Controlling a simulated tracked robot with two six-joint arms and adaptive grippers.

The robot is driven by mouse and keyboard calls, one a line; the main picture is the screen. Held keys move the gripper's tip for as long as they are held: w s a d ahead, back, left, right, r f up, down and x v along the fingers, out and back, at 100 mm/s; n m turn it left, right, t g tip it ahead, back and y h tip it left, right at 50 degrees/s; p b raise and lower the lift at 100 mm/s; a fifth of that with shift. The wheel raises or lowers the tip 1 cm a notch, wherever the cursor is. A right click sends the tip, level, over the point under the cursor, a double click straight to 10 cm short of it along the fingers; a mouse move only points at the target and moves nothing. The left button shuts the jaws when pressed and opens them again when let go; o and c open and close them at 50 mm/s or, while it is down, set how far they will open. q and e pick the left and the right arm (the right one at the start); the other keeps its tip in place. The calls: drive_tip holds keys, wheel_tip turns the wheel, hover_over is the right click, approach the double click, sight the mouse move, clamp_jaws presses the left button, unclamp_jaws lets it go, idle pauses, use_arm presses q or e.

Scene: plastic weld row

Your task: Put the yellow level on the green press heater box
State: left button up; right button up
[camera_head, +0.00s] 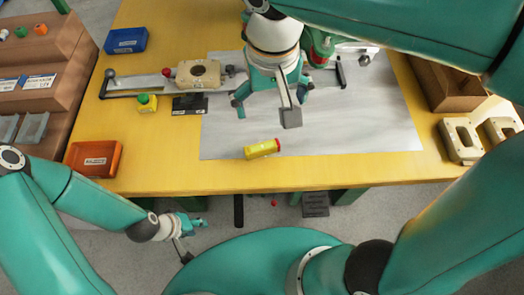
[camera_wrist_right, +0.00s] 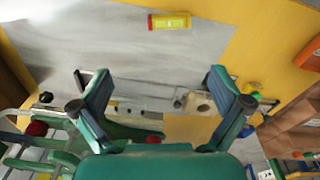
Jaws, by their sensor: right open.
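The yellow level (camera_head: 261,149) is a short yellow bar with a red end. It lies near the table's front edge, partly on the grey mat, and shows at the top of the right wrist view (camera_wrist_right: 169,21). My right gripper (camera_head: 272,100) is open and empty above the mat, behind the level and apart from it. Its spread fingers show in the right wrist view (camera_wrist_right: 160,95). A green press part (camera_head: 321,46) stands behind it, largely hidden by my right arm; I cannot make out its heater box clearly. My left gripper (camera_head: 196,215) is low in front of the table, away from the level.
A beige block (camera_head: 198,74) sits on a metal rail (camera_head: 135,83) at the left. A green-topped yellow piece (camera_head: 147,103), blue bin (camera_head: 126,40) and orange tray (camera_head: 93,158) are nearby. Beige parts (camera_head: 460,140) lie at right. The mat (camera_head: 370,125) is clear right of the level.

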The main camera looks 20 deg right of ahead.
drive_tip(key=f+b, duration=0.2)
drive_tip(key=t+b, duration=0.1)
drive_tip(key=b, duration=0.4)
approach(262, 146)
drive_tip(key=f, duration=0.6)
drive_tip(key=w+f, duration=0.1)
drive_tip(key=f, duration=0.2)
drive_tip(key=shift+w+d, duration=0.15)
use_arm(q)
wheel_tip(262, 146, down, 8)
drive_tip(key=shift+f, duration=0.2)
use_arm(e)
drive_tip(key=shift+c, duration=0.3)
drive_tip(key=c, duration=0.9)
use_arm(q)
drive_tip(key=shift+p, duration=0.3)
use_arm(e)
drive_tip(key=shift+r, duration=0.1)
drive_tip(key=shift+r, duration=0.1)
